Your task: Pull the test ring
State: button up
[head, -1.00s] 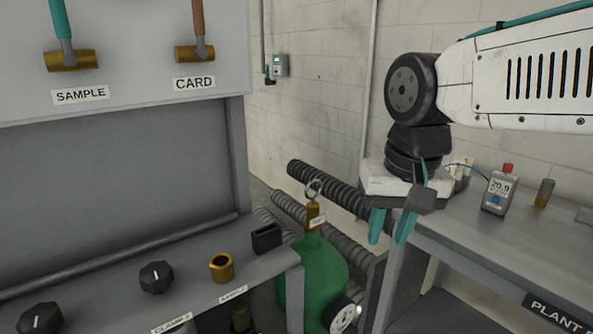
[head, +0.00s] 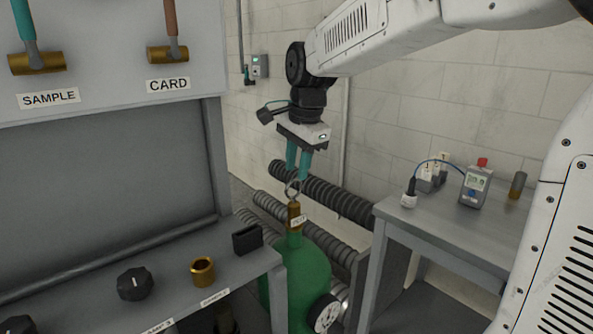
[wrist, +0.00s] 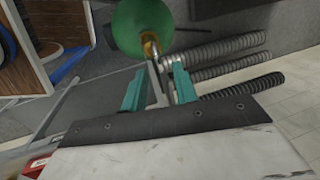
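The test ring (head: 293,188) is a thin grey metal ring on top of the brass valve (head: 294,215) of a green cylinder (head: 305,275). A small white tag hangs at the valve. My gripper (head: 298,173) points down just above the ring, its two teal fingers apart and its tips close to the ring's top. In the wrist view the green cylinder (wrist: 142,25) and its brass valve (wrist: 151,46) lie just beyond the open fingers (wrist: 158,75). The ring is hard to make out there, and I cannot tell whether the fingers touch it.
A grey cabinet bench (head: 190,310) with black knobs (head: 135,284) and a brass fitting (head: 203,271) stands left of the cylinder. Dark corrugated hoses (head: 335,198) run behind it. A grey table (head: 460,232) with a handheld meter (head: 475,187) stands to the right.

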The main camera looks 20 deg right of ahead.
jog(key=shift+w+f, duration=0.15)
jog(key=shift+f, duration=0.8)
grip_shut()
jog(key=shift+r, duration=1)
grip_release()
jog(key=shift+r, duration=0.1)
notch_tip(320, 180, up, 7)
jog(key=s, duration=0.1)
jog(key=shift+s+d+r, duration=0.2)
jog(key=shift+s, duration=0.05)
